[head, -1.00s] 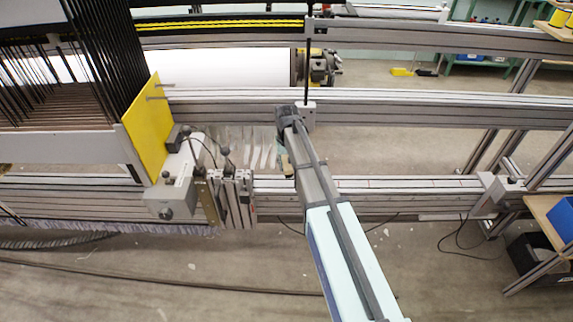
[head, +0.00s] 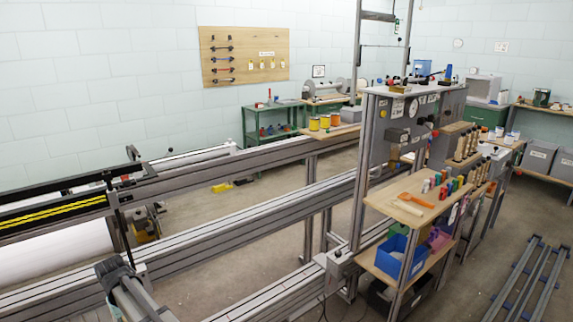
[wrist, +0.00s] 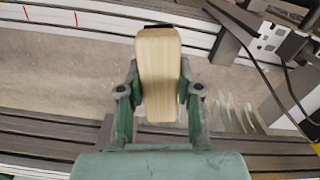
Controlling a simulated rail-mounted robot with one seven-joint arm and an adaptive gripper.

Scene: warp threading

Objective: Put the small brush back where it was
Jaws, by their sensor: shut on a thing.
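The small brush (wrist: 158,70) shows in the wrist view as a pale wooden block with a dark edge at its far end. My gripper (wrist: 158,98) is shut on it, one finger on each side. Its bristles cannot be made out clearly. In the head view my arm is cut off at the lower left. Its dark wrist end (head: 112,270) lies in front of the loom's rails, and the brush cannot be made out there. Floor and grey rails lie behind the brush in the wrist view.
Long grey loom rails (head: 220,235) run beside my arm. A shelf unit at the right has a wooden shelf (head: 385,200) with an orange tool (head: 410,198), small colored spools and a blue bin (head: 395,257) below. In the wrist view pale strips (wrist: 238,112) and a dark cable lie at the right.

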